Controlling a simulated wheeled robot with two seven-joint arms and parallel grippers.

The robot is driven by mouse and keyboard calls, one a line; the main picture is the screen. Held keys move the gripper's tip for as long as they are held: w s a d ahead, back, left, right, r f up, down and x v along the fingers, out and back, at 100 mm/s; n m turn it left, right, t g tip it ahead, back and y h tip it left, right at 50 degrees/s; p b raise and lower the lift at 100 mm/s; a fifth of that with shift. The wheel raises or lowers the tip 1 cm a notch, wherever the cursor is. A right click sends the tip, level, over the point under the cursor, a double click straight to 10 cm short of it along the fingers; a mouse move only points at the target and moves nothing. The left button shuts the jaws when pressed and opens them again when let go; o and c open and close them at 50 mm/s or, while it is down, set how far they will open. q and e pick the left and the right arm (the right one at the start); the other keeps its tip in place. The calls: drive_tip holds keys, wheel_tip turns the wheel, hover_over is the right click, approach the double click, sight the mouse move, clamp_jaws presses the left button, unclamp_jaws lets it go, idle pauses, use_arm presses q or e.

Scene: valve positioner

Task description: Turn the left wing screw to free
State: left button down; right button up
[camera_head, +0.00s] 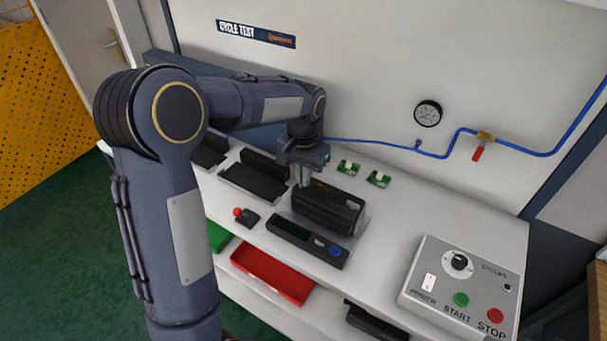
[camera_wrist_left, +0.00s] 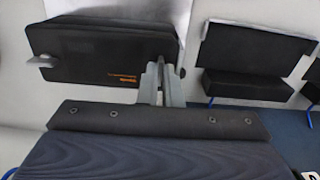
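A black positioner box (camera_head: 327,208) sits on the white bench; it also shows in the left wrist view (camera_wrist_left: 100,50) with orange lettering. A grey wing screw (camera_head: 351,205) is at its right end; in the left wrist view this screw (camera_wrist_left: 42,61) sticks out at the left. My left gripper (camera_head: 302,178) points down at the box's left end. In the left wrist view its fingers (camera_wrist_left: 160,82) are close together at the box's edge. The left wing screw is not clearly visible there, so I cannot tell whether they hold it. My right gripper is not in view.
A black device with a blue button (camera_head: 308,239) and a red-knobbed lever (camera_head: 245,216) stand in front of the box. A control box (camera_head: 462,285) is at the right. Black holders (camera_head: 253,181) are at the left and small green parts (camera_head: 378,179) behind. A red tray (camera_head: 272,273) is below.

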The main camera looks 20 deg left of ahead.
use_arm(q)
drive_tip(key=c, duration=1.6)
unclamp_jaws()
wheel_tip(320, 180, up, 8)
drive_tip(key=shift+f, duration=0.1)
drive_tip(key=s+a+r+n+t+h, duration=0.1)
drive_tip(key=s+r+t+h, duration=0.2)
drive_tip(key=s, duration=1.1)
drive_tip(key=s+d+f+n+t, duration=0.2)
drive_tip(key=s+f, duration=0.3)
drive_tip(key=s, duration=0.6)
drive_tip(key=shift+s+d+t+h, duration=0.3)
drive_tip(key=shift+s+d+h, duration=0.1)
drive_tip(key=shift+d, duration=0.3)
